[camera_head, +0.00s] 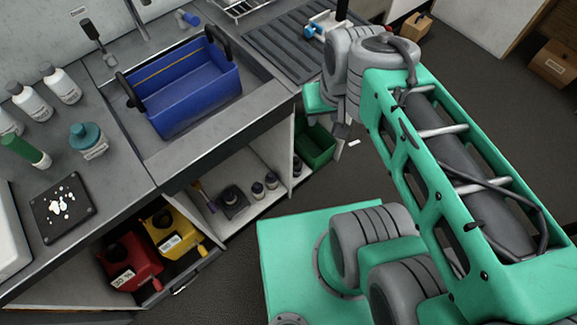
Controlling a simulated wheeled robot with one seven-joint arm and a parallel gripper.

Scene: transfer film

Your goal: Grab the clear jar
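A squat jar with a teal lid and a pale label (90,143) stands upright on the grey counter at the left. Nothing is seen held.
White bottles (60,83), a green-capped tube (25,150) and a black plate with white bits (62,207) stand around the jar. A blue tub (187,88) sits in the sink. Red (128,262) and yellow (172,232) containers fill an open drawer below.

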